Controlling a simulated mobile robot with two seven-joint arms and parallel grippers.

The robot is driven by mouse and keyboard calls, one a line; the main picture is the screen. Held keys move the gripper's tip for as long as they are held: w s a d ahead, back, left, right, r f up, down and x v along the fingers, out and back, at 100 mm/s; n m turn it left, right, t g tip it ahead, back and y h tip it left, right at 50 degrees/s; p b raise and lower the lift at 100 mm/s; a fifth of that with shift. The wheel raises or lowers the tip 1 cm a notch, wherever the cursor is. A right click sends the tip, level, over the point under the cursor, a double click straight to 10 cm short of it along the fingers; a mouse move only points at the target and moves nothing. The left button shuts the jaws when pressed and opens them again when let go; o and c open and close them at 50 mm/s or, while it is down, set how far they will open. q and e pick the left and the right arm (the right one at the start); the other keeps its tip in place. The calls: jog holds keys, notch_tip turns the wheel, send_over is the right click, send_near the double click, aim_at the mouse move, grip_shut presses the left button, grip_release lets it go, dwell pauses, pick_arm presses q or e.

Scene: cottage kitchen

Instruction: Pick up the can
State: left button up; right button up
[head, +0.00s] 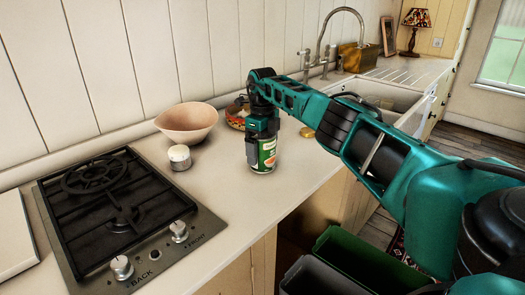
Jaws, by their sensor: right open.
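The can (265,160) stands upright on the pale countertop. It has a green and white label with a reddish picture low on it. My right gripper (262,138) points down over the can from above. It is open, with its fingers at the can's upper part, which they hide. I cannot tell whether the fingers touch the can. My left gripper is not in view.
A pink bowl (187,122), a small white jar (180,157) and a patterned bowl (236,117) stand left of and behind the can. A gas hob (72,222) is at left. The sink (372,93) lies behind my right arm. Bins (362,258) stand below the counter edge.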

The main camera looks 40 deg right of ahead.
jog(key=shift+c, duration=0.7)
jog(key=c, duration=0.8)
jog(key=shift+r, duration=0.15)
jog(key=shift+r, duration=0.6)
notch_tip(320, 180, up, 19)
jog(key=p, duration=0.2)
jog(key=shift+f+p, duration=0.2)
jog(key=shift+p, duration=0.1)
